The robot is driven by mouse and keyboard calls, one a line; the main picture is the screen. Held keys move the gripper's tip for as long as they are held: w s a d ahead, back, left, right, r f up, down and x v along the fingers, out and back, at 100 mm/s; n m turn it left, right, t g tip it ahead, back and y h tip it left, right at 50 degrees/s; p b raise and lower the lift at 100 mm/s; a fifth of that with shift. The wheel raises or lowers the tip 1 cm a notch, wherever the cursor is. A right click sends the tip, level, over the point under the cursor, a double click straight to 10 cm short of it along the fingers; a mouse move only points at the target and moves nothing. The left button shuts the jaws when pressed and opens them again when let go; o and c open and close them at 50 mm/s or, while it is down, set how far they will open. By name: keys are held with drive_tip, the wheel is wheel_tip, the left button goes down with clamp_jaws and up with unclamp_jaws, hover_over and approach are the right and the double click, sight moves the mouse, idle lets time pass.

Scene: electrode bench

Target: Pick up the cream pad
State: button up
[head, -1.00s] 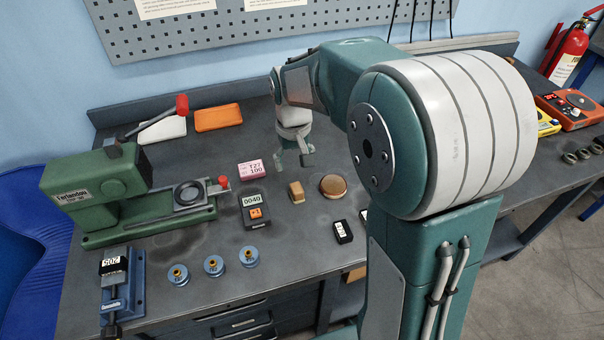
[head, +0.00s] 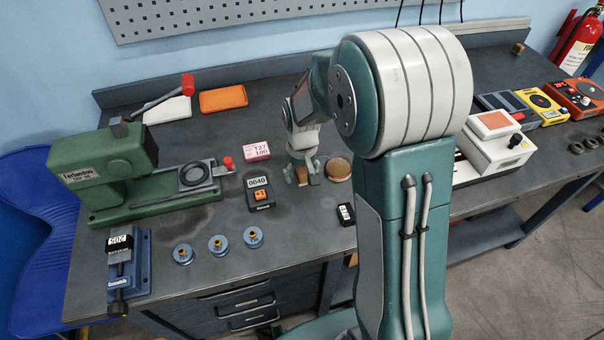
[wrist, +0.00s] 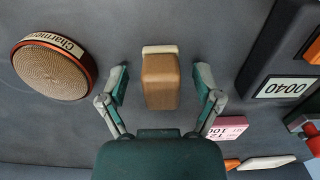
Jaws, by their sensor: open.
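A small tan-brown block with a cream strip along one end (wrist: 161,82) lies on the bench between my open fingers in the wrist view. Bare bench shows between it and each finger. In the head view this block (head: 315,181) is partly hidden behind my gripper (head: 302,178), which is low over the bench. In the wrist view my gripper (wrist: 161,80) is open and empty, one finger on each side of the block. A flat off-white pad (head: 170,110) lies at the back left of the bench, under a red-knobbed lever.
A round brown disc (head: 338,169) lies close right of the block. A meter reading 0040 (head: 259,193) and a pink box (head: 256,151) are to its left. An orange pad (head: 223,98) lies at the back. A black label block (head: 346,214) is nearer the front.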

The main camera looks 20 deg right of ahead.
drive_tip(key=shift+a, duration=0.3)
drive_tip(key=shift+c, duration=1.2)
drive_tip(key=c, duration=0.9)
drive_tip(key=shift+d, duration=0.25)
